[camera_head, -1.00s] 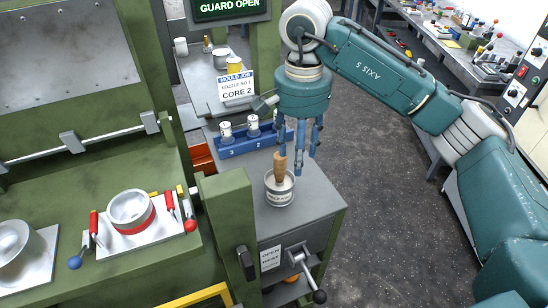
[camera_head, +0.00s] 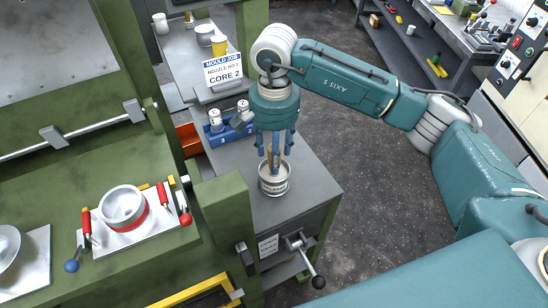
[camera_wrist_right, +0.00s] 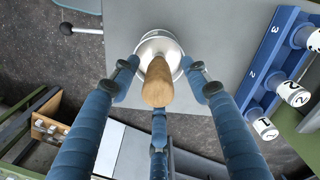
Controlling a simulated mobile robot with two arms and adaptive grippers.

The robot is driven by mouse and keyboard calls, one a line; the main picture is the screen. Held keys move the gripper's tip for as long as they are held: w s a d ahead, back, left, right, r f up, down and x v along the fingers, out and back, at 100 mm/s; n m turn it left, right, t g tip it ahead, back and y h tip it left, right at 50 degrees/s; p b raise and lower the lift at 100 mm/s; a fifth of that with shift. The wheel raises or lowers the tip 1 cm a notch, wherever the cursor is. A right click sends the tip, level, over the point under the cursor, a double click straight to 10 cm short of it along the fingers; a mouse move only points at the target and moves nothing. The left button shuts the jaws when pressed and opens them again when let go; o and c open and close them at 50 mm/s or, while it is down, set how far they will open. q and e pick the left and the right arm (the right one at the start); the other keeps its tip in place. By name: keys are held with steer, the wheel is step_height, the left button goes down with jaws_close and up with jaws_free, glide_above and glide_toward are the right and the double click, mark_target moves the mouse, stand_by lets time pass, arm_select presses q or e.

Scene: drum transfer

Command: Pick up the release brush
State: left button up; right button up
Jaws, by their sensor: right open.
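The release brush stands handle-up in a round metal pot (camera_head: 274,184) on the grey bench. Its wooden handle (camera_wrist_right: 158,82) shows clearly in the right wrist view; its bristles are hidden in the pot. My right gripper (camera_head: 275,153) points down over the pot. Its blue fingers are open and spread around the handle, with gaps visible at the sides in the wrist view. In the head view the fingers partly cover the handle. My left gripper is not in view.
A blue rack (camera_head: 228,133) with numbered canisters stands behind the pot. A green machine post (camera_head: 228,215) rises to the left. A lever with a black knob (camera_head: 318,282) sticks out at the bench front. Free bench top lies right of the pot.

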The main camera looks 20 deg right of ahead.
steer(key=shift+s+f+p, duration=0.2)
steer(key=shift+f+p, duration=0.15)
steer(key=shift+f, duration=1.05)
steer(key=shift+w, duration=0.1)
steer(key=shift+c, duration=0.8)
jaws_close()
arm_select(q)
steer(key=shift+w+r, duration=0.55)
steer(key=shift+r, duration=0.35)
